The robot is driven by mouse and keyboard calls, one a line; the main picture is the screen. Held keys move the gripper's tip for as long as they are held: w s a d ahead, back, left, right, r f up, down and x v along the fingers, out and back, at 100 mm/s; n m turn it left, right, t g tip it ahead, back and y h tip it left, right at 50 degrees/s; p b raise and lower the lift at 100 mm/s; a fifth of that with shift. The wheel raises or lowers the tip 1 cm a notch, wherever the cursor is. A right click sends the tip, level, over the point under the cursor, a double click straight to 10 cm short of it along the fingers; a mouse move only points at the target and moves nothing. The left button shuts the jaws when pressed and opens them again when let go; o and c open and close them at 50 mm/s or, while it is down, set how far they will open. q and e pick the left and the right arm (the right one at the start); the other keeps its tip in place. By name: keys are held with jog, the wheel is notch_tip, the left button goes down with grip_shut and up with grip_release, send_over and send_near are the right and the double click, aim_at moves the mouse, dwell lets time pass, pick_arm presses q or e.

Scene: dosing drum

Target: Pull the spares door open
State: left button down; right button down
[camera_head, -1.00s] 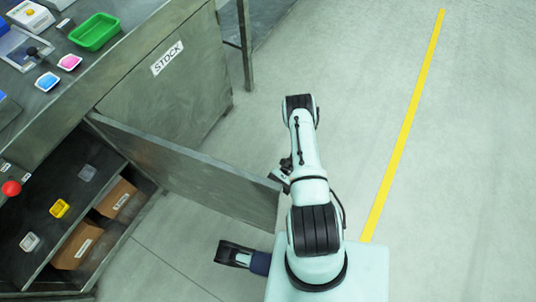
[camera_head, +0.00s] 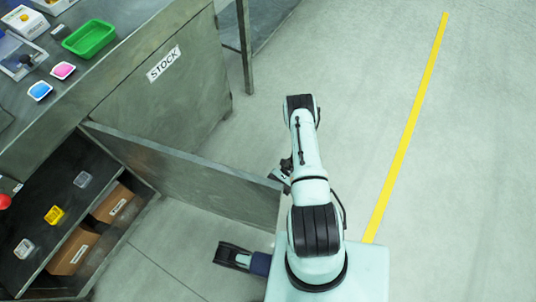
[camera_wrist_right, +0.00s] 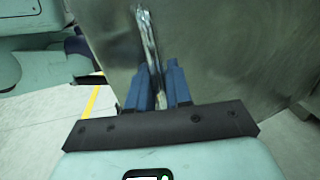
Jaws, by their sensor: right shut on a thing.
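The spares door (camera_head: 190,180) is a grey metal panel standing swung out from the cabinet, with the shelf space behind it exposed. Its free edge is beside my right arm. In the right wrist view the door face (camera_wrist_right: 225,50) fills the upper right, with a bright metal bar handle (camera_wrist_right: 146,30) on it. My right gripper (camera_wrist_right: 157,72) has its blue fingers shut around the lower part of this handle. In the head view this gripper is mostly hidden by the arm and the door edge. My left gripper cannot be made out.
Inside the cabinet are a yellow bin (camera_head: 54,214), clear bins and cardboard boxes (camera_head: 113,204). The bench above holds a green tray (camera_head: 89,39) and small blue and pink dishes. A table leg (camera_head: 245,60) stands behind. Floor right of my arm is clear, with a yellow line (camera_head: 405,135).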

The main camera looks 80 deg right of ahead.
jog(key=c, duration=1.2)
grip_release()
jog(key=shift+d, duration=0.1)
